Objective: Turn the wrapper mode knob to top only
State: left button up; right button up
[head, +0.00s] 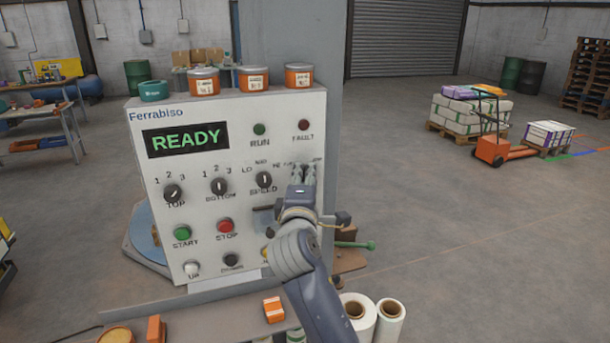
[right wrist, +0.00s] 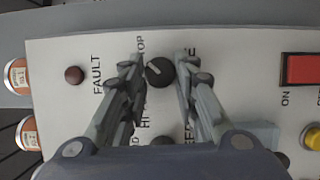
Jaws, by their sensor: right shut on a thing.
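The Ferrabiso control panel (head: 150,210) stands in front of me, its display reading READY. My right gripper (head: 303,170) reaches the panel's upper right, below the FAULT lamp, and covers a knob in the head view. In the right wrist view, this dark round wrapper mode knob (right wrist: 160,73) sits between the two fingers of my right gripper (right wrist: 159,60), which is shut on it. Its pale pointer mark points to the picture's upper left, roughly towards a partly hidden label ending in "OP". Other nearby lettering is partly covered by the fingers. My left gripper is not in view.
Left of my gripper are the SPEED (head: 264,180), BOTTOM (head: 219,187) and TOP (head: 173,193) knobs. Below are the green START (head: 182,233) and red STOP (head: 226,226) buttons. Orange tins (head: 252,79) stand on the panel's top. A red switch (right wrist: 302,70) shows in the wrist view.

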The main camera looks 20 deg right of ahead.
dwell(0.3)
jog(key=o, duration=1.1)
jog(key=shift+d, duration=0.15)
jog(key=shift+c, duration=0.2)
jog(key=v, duration=0.7)
jog(key=shift+s+m, duration=0.2)
jog(key=shift+m, duration=0.1)
